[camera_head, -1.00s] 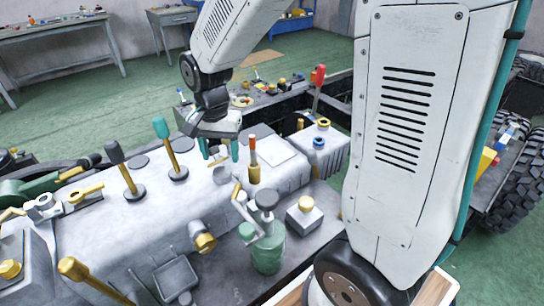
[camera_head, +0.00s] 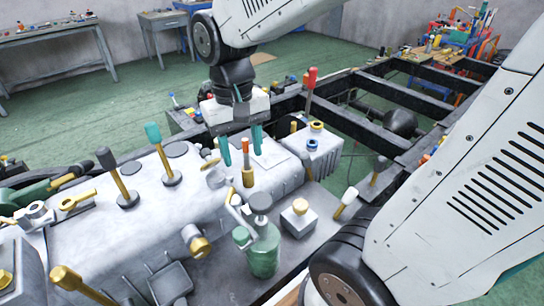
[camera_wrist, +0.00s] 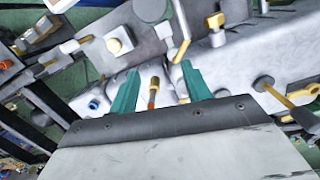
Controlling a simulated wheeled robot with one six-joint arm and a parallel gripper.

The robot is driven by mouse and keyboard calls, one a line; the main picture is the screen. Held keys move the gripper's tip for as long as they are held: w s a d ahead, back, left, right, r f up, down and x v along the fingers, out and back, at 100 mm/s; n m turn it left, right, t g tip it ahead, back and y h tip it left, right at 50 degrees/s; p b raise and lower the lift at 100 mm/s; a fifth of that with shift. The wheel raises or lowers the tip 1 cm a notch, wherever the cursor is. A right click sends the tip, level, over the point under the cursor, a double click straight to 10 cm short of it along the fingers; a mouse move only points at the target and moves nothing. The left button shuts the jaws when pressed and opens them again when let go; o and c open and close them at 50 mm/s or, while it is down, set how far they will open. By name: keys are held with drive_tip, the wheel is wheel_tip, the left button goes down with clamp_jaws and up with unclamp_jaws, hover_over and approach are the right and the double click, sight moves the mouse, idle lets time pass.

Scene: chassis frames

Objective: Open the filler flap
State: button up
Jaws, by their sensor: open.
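I cannot tell for sure which part is the filler flap. A small rounded grey fitting with a gold piece (camera_head: 213,176) sits on the pale engine block (camera_head: 90,225), left of my gripper. A flat square panel (camera_head: 276,153) lies on the block's right part. A grey square lid-like piece (camera_head: 171,283) is at the front. My gripper (camera_head: 242,152) is open and points down, its two teal fingers apart with nothing visibly held. An orange-tipped gold lever (camera_head: 247,163) stands close by. In the wrist view it shows (camera_wrist: 153,92) between the fingers (camera_wrist: 160,68).
A green can (camera_head: 263,257) and a gold-knobbed box (camera_head: 301,218) stand in front. Teal-topped (camera_head: 164,158) and dark-topped levers (camera_head: 118,182) rise at left. A red-topped lever (camera_head: 310,90) rises behind. Black frame rails (camera_head: 390,95) run at back right.

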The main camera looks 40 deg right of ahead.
drive_tip(key=s+d+r+n+t, duration=0.1)
drive_tip(key=s+r+n, duration=0.1)
drive_tip(key=s, duration=0.6)
drive_tip(key=shift+c, duration=0.3)
